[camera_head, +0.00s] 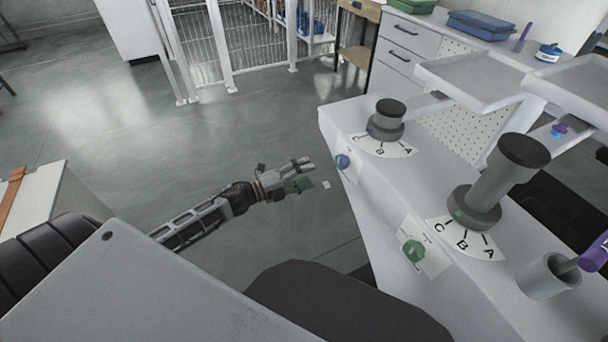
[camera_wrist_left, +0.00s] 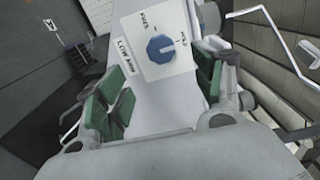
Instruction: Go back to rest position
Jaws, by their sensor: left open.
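My left gripper (camera_head: 306,175) reaches in from the left in the head view, above the floor and left of the white bench. Its green-padded fingers stand apart with nothing between them. In the left wrist view the open fingers (camera_wrist_left: 158,98) face a blue knob (camera_wrist_left: 161,48) on a white labelled plate on the bench's side. The same blue knob (camera_head: 342,161) shows just right of the gripper in the head view, apart from it. My right gripper does not show in either view.
The white bench (camera_head: 345,115) carries a short dark column (camera_head: 388,112) and a taller one (camera_head: 505,170), each on an A-B-C dial. A green knob (camera_head: 413,250) sits on its side. A grey holder (camera_head: 548,277) stands at lower right. Open floor (camera_head: 240,120) lies behind the gripper.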

